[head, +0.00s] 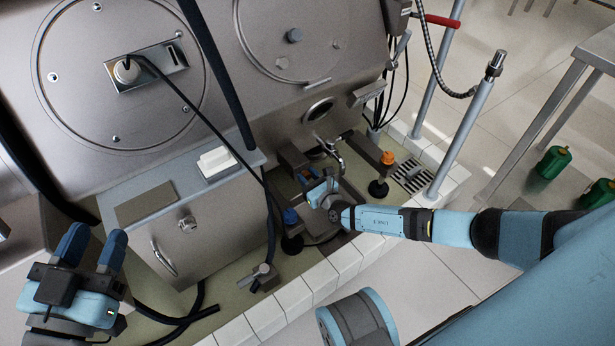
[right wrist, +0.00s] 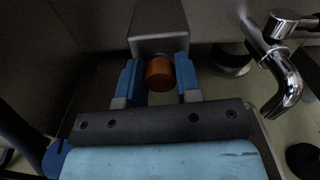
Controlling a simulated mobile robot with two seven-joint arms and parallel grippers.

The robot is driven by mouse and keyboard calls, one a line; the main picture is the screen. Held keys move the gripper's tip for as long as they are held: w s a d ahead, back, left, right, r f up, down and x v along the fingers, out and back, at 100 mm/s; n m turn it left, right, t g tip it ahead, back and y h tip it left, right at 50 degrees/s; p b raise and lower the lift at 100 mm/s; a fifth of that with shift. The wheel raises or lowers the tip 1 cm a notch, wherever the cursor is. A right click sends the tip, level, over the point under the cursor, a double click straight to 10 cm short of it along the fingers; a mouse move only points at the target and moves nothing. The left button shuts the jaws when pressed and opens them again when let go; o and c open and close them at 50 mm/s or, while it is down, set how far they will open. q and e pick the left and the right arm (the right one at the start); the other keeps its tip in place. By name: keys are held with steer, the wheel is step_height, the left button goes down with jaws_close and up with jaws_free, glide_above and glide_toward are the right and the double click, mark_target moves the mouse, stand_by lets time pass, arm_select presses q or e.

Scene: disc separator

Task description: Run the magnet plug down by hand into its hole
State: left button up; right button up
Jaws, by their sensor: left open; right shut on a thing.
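My right gripper (head: 318,188) is down low in the recess at the foot of the machine. In the right wrist view its two blue fingers (right wrist: 160,84) are shut on a round copper-coloured piece, which I take to be the magnet plug (right wrist: 160,73). The plug sits right against the end of a grey block (right wrist: 158,25); I cannot tell whether it touches it. The hole is not visible. In the head view the gripper hides the plug. My left gripper (head: 92,246) is open and empty at the lower left, away from the plug.
A chrome tap (right wrist: 285,85) stands close on the right of the right gripper. White tiles (head: 318,278) edge the recess.

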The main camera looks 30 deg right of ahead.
steer(key=shift+s+d+f+m, duration=0.1)
steer(key=shift+s+f+m, duration=0.1)
steer(key=shift+m, duration=0.2)
steer(key=shift+m, duration=1.6)
steer(key=m, duration=0.3)
steer(key=shift+d, duration=0.15)
steer(key=shift+m, duration=0.5)
steer(key=shift+w+f+m, duration=0.1)
steer(key=shift+m, duration=1.1)
